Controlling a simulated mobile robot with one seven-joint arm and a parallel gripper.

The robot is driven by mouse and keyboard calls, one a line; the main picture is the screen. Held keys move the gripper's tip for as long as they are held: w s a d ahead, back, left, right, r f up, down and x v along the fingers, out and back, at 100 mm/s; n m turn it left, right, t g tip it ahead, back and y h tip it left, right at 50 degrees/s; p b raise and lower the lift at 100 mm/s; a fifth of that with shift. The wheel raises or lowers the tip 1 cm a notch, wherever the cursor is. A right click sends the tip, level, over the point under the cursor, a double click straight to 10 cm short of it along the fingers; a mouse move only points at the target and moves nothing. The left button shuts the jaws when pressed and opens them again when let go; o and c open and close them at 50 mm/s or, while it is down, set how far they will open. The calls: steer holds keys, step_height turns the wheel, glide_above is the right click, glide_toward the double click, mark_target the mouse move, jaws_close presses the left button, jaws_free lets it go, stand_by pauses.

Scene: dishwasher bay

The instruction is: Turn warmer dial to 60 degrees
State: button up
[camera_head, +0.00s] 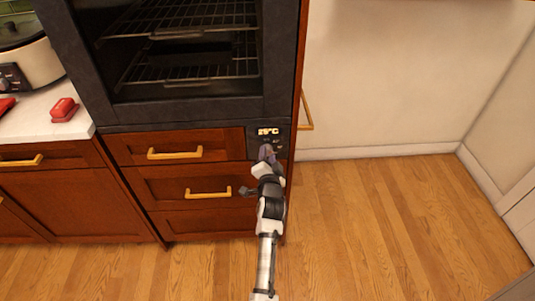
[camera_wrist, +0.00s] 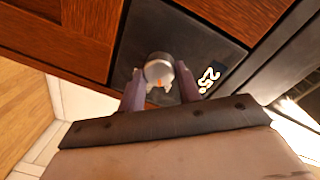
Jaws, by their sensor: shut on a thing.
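The warmer's dial is a round silver knob (camera_wrist: 157,66) with a small orange mark, set on a dark control panel (camera_wrist: 185,38). The lit display (camera_wrist: 208,80) beside it appears to read 25°; it also shows in the head view (camera_head: 268,132), above my gripper. My gripper (camera_wrist: 160,86) has its two purple fingers on opposite sides of the knob, shut on it. In the head view my gripper (camera_head: 267,153) is at the panel and hides the knob.
An open-fronted dark oven with wire racks (camera_head: 185,60) is above the panel. Wooden drawers with gold handles (camera_head: 175,153) are to its left. A counter holds a red object (camera_head: 64,109) and a cooker (camera_head: 30,65). The wooden floor (camera_head: 390,215) at right is clear.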

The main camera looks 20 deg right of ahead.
steer(key=m+p, duration=0.2)
steer(key=m, duration=0.3)
steer(key=shift+r+y, duration=0.1)
steer(key=shift+y, duration=0.2)
stand_by(0.4)
steer(key=o, duration=1)
steer(key=shift+d, duration=0.1)
